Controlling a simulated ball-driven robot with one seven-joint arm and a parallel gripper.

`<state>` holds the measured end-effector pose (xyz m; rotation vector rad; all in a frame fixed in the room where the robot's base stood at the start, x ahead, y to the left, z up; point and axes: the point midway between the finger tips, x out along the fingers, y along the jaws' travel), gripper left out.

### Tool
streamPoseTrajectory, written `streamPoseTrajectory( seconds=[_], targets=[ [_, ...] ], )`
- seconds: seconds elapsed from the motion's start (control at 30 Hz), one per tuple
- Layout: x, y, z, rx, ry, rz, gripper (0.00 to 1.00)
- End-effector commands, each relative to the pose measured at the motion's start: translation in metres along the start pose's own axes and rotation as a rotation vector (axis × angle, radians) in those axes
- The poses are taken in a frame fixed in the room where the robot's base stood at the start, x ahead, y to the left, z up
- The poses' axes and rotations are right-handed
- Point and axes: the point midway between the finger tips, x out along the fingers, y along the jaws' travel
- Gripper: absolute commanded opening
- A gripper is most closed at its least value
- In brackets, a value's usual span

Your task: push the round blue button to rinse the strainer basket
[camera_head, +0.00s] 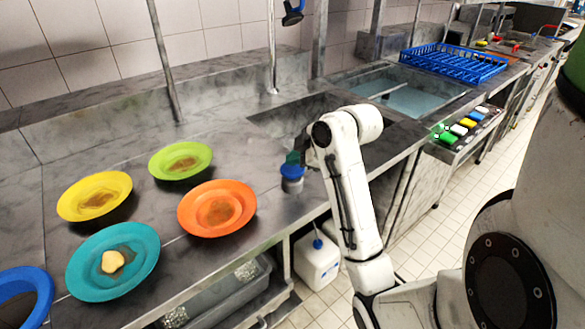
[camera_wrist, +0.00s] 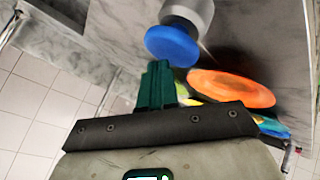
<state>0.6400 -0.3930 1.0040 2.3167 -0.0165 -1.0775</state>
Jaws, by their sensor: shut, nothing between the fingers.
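The round blue button (camera_head: 292,171) caps a short grey cylinder on the counter near its front edge. It also shows in the wrist view as a blue disc (camera_wrist: 172,46) on a grey housing. My gripper (camera_head: 293,158) is beside the top of the button in the head view, its green fingers partly hidden by the wrist. In the wrist view the green fingertips (camera_wrist: 158,68) are together and empty, close to the button's rim. I cannot tell whether they touch it. I cannot make out a strainer basket; my arm covers part of the sink (camera_head: 275,122).
Yellow (camera_head: 120,183), green (camera_head: 160,162), orange (camera_head: 245,205) and teal (camera_head: 90,283) plates with food remains lie to the left. A blue rack (camera_head: 455,62) stands beyond a water-filled basin (camera_head: 415,102). A white canister (camera_head: 317,262) stands below.

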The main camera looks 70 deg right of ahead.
Motion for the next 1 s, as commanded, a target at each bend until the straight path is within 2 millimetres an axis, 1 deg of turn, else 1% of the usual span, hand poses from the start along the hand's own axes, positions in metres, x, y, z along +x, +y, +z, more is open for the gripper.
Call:
streamPoseTrajectory(
  seconds=[1.0],
  targets=[
    [0.0055,-0.004,0.0036,0.0,0.0,0.0,0.0]
  ],
)
